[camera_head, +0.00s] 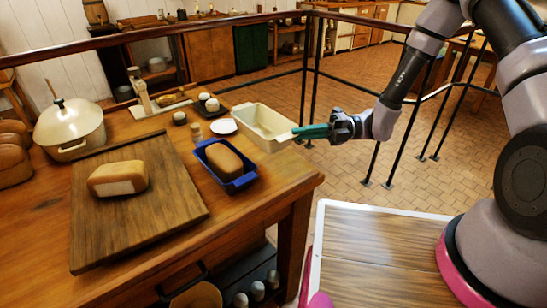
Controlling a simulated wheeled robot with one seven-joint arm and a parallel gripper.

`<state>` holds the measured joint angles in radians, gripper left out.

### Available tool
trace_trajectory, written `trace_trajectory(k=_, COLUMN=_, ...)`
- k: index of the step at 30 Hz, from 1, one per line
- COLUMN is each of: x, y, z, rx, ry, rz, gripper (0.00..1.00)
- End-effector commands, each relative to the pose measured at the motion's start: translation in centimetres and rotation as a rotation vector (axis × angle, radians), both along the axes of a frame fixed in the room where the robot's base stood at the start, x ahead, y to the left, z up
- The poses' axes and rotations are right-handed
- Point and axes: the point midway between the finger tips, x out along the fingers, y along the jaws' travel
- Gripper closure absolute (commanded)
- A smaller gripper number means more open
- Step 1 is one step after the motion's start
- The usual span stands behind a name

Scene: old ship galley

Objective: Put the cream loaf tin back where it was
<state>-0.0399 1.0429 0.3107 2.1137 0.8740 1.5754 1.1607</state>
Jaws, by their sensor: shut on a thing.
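The cream loaf tin (258,134) is an empty rectangular tin near the right end of the wooden table, in the head view. My gripper (305,132) comes from the right and is shut on the tin's near right end. The tin appears level; I cannot tell whether it touches the table top or hangs just above it. A blue loaf tin (247,181) with a brown loaf (222,159) in it stands close in front of the cream tin.
A wooden board (95,222) with a loaf (118,178) lies on the table (255,213). A cream pot (70,126), a small white dish (223,127) and small jars stand behind. A dark railing (307,75) runs behind the table.

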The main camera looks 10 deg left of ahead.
Motion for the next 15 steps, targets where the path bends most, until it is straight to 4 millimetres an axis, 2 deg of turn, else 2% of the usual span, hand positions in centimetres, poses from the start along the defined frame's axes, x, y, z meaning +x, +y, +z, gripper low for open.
trace_trajectory(k=2, x=-0.1, y=-0.1, z=1.1, rx=0.001, ry=0.0, rz=-0.005, gripper=1.0)
trace_trajectory(k=4, x=-0.1, y=-0.1, z=0.8, rx=0.001, ry=0.003, rz=-0.007, gripper=1.0)
trace_trajectory(k=10, x=-0.2, y=-0.1, z=-2.7, rx=0.002, ry=0.005, rz=-0.008, gripper=1.0)
trace_trajectory(k=15, x=-0.1, y=-0.1, z=-4.3, rx=0.001, ry=0.002, rz=-0.008, gripper=1.0)
